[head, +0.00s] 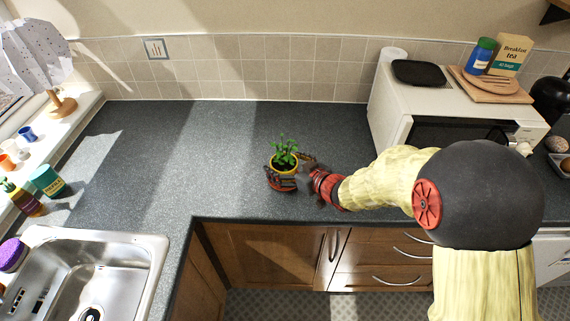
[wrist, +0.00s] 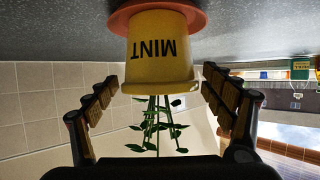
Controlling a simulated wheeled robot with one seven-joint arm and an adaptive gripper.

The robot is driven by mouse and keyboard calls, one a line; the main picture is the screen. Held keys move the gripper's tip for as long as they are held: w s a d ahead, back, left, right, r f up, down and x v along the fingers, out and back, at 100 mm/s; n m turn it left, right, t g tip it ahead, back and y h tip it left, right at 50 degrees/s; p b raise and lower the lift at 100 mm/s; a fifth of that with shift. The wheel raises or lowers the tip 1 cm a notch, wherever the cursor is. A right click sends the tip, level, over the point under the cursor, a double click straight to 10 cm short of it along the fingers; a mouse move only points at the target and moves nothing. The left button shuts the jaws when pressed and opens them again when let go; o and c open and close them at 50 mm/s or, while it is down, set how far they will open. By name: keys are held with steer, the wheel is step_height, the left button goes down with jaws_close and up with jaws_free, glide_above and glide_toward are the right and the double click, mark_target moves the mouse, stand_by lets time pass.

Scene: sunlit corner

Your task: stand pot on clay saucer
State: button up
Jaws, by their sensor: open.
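The yellow pot (wrist: 160,60) is marked MINT and holds a green leafy plant (wrist: 152,125). The wrist view is upside down and shows the pot's base at the orange-brown clay saucer (wrist: 120,20), which lies on the grey worktop. The pot looks upright on the saucer, with no gap visible. In the head view the pot (head: 284,170) is near the worktop's front edge, and the saucer is mostly hidden. My gripper (wrist: 160,84) is open, with one finger on each side of the pot. Clear gaps show between the fingers and the pot's wall.
A steel sink (head: 110,250) is at the front left. A white microwave (head: 400,110) with a black tray (head: 420,72) on top stands at the right. Bottles and small pots line the left sill. The worktop (head: 190,140) left of and behind the pot is clear.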

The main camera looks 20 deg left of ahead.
steer(key=shift+r, duration=0.1)
steer(key=shift+r, duration=0.2)
steer(key=p+v, duration=0.3)
steer(key=v, duration=0.9)
steer(key=shift+f, duration=0.2)
